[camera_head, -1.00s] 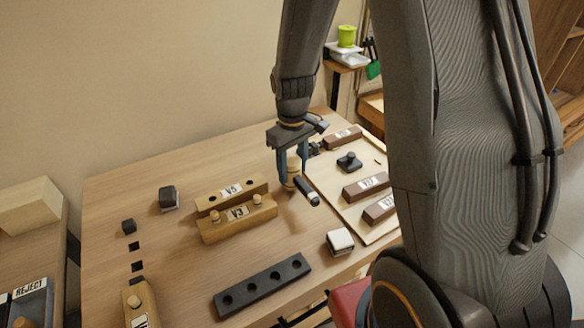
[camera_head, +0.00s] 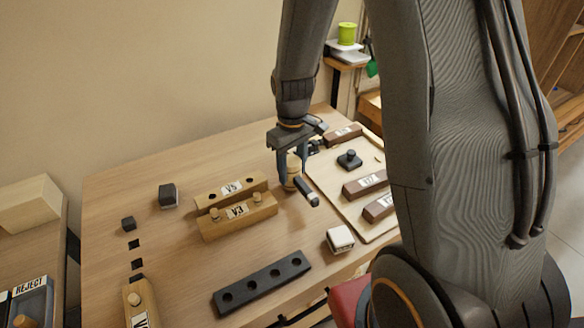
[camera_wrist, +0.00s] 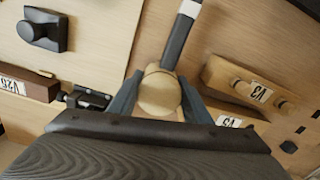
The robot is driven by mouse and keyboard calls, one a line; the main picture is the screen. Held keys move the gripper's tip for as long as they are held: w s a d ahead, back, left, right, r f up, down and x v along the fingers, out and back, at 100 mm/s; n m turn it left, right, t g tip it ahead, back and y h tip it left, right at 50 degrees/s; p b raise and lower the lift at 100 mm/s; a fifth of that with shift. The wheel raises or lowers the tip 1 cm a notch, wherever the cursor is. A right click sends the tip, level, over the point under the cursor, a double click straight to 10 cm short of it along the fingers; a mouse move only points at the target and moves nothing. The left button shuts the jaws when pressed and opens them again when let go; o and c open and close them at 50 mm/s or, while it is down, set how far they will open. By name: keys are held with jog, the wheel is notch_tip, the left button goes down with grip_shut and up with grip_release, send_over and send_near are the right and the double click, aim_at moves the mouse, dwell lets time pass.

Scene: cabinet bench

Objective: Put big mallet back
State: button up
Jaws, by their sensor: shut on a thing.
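The mallet has a round pale wooden head (camera_wrist: 160,92) and a dark handle (camera_wrist: 180,38) with a light band. My gripper (camera_head: 291,178) is shut on the mallet head, its two fingers on either side of it in the wrist view (camera_wrist: 152,98). In the head view the mallet handle (camera_head: 306,190) points toward the lower right, over the table between the V3 block and the pale board. I cannot tell whether the mallet touches the table. No marked place for the mallet is clear in these views.
Wooden blocks V5 (camera_head: 231,190) and V3 (camera_head: 239,216) lie left of my gripper. A black holed bar (camera_head: 262,283) and a white-topped block (camera_head: 340,239) lie nearer. The pale board (camera_head: 327,185) at right carries brown blocks and a black knobbed piece (camera_head: 350,160). Bare table (camera_head: 130,180) lies at back left.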

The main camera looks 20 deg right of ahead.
jog(key=shift+f, duration=0.45)
dwell(0.5)
jog(key=o, duration=1.6)
jog(key=shift+o, duration=0.2)
jog(key=shift+r+p, duration=2.8)
jog(key=shift+r, duration=0.75)
jog(key=s+r+m+t+b, duration=0.1)
jog(key=s+m+b, duration=0.3)
jog(key=s+b, duration=0.4)
jog(key=s, duration=0.4)
jog(key=shift+s+a+r+m, duration=0.15)
jog(key=shift+s+r+m, duration=0.15)
jog(key=shift+s, duration=0.05)
